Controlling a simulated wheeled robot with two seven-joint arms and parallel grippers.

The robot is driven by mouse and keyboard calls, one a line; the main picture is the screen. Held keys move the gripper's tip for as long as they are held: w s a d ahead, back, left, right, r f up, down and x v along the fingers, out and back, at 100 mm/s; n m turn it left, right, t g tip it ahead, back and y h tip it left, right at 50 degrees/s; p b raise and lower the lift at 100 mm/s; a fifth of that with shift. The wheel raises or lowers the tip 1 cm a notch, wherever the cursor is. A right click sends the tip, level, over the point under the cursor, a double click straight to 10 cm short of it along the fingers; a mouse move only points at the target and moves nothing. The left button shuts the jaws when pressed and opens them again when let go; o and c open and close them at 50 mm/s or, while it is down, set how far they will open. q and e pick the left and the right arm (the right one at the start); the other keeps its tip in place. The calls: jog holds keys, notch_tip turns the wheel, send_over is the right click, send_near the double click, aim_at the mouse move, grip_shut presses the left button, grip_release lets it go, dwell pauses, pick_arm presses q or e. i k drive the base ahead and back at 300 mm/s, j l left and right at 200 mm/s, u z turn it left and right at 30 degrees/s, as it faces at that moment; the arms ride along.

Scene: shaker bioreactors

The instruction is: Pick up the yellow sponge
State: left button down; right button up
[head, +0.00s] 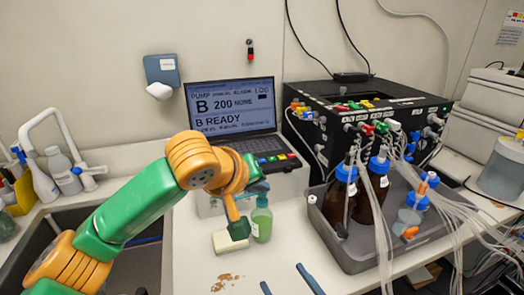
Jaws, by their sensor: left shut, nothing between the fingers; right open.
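A pale cream block (226,243), which looks like the sponge, lies on the white counter right of the sink. Its colour looks closer to off-white than yellow. My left gripper (240,229) is shut, with its tip over the block's right upper part. I cannot tell whether it touches the block, and nothing shows between its fingers. My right gripper (282,275) is open at the bottom edge, its two blue fingers apart and empty, nearer than the block and to its right.
A green soap bottle (262,220) stands just right of the block. Brown stains (222,283) mark the counter in front. A grey tray (352,262) with brown bottles and tubing is at right; a laptop (232,108) stands behind. The sink (52,222) lies left.

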aim_at(223, 241)
jog(key=k, duration=1.2)
